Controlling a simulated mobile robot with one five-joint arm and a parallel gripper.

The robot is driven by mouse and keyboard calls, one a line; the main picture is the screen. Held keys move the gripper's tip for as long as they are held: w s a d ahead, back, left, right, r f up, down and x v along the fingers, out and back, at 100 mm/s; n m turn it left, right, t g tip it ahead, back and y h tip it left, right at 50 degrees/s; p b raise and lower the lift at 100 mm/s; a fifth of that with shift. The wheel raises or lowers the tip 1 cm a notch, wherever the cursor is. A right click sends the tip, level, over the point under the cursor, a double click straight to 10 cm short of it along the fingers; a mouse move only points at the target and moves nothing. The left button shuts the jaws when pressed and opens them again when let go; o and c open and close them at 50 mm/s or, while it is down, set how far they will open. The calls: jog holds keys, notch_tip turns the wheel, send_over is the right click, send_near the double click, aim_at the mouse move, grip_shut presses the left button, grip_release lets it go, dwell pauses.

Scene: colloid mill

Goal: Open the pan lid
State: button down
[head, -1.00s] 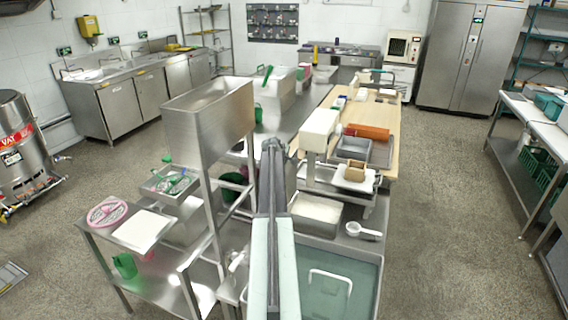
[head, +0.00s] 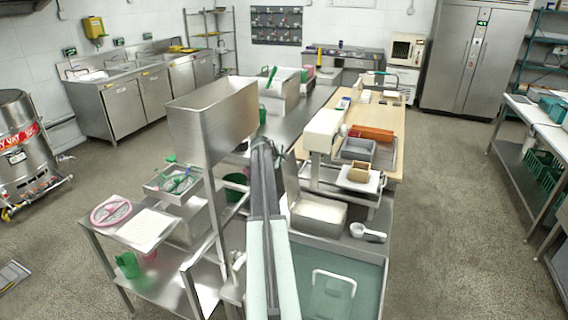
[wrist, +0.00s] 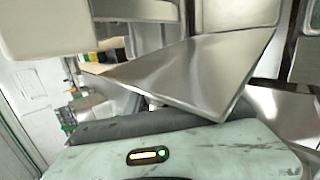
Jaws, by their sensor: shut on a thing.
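The pan (head: 322,228) is a rectangular metal tray with white contents showing, on the bench just right of my arm. Its metal lid (head: 291,178) stands steeply raised at the pan's left edge, partly behind my arm. In the wrist view a large tilted metal sheet, apparently the lid (wrist: 190,72), fills the middle, its lower corner close to the dark part of my gripper (wrist: 150,124). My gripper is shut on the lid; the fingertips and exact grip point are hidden.
A white measuring cup (head: 366,232) lies right of the pan. A tall metal hopper (head: 215,115) stands close left of my arm. A white machine head (head: 322,130) stands behind the pan. The floor at right is clear.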

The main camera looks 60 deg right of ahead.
jog(key=c, duration=1.1)
grip_release()
jog(key=shift+w+d+f, duration=0.1)
jog(key=shift+f, duration=0.05)
jog(key=p+v, duration=0.5)
jog(key=v, duration=0.3)
